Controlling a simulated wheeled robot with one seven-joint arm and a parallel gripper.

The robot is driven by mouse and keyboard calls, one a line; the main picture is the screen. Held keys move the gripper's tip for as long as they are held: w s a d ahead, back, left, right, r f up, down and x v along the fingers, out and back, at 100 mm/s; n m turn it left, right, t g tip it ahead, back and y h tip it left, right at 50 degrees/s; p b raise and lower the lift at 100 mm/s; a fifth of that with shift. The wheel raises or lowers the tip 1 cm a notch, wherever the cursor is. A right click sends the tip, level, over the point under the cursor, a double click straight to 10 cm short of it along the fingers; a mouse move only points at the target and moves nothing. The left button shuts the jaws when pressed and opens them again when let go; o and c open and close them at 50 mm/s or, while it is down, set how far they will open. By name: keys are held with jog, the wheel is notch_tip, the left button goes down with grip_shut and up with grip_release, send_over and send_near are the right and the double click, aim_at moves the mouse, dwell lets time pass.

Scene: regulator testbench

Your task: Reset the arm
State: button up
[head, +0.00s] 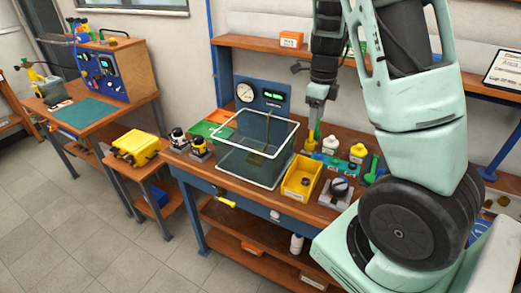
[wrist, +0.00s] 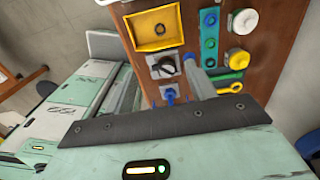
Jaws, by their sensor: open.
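My gripper (head: 314,124) hangs from my raised arm over the workbench (head: 322,209), pointing down behind the yellow bin (head: 301,177). A black rotary knob on a grey box (wrist: 165,67) shows beyond the fingers. The knob box also stands on the bench in the head view (head: 338,190), right of the bin. How far the fingertips are above the bench is hard to tell.
A clear open-topped tank (head: 250,155) stands left of the bin, before a blue gauge panel (head: 262,94). White-capped and yellow-capped bottles (head: 357,153) stand close right of my gripper. An upper shelf (head: 262,43) runs behind. A yellow case (head: 136,145) sits on a side table.

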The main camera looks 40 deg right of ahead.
jog(key=shift+a, duration=0.1)
jog(key=a+f+n+y+b, duration=0.2)
jog(key=a+n+b, duration=0.2)
jog(key=a+n, duration=1.6)
jog(key=s+a+n+h+b, duration=0.1)
jog(key=s+a+n+b, duration=0.2)
jog(key=s+a+n, duration=1.4)
jog(key=a+n, duration=0.2)
jog(key=a, duration=0.1)
jog(key=shift+a+f, duration=0.25)
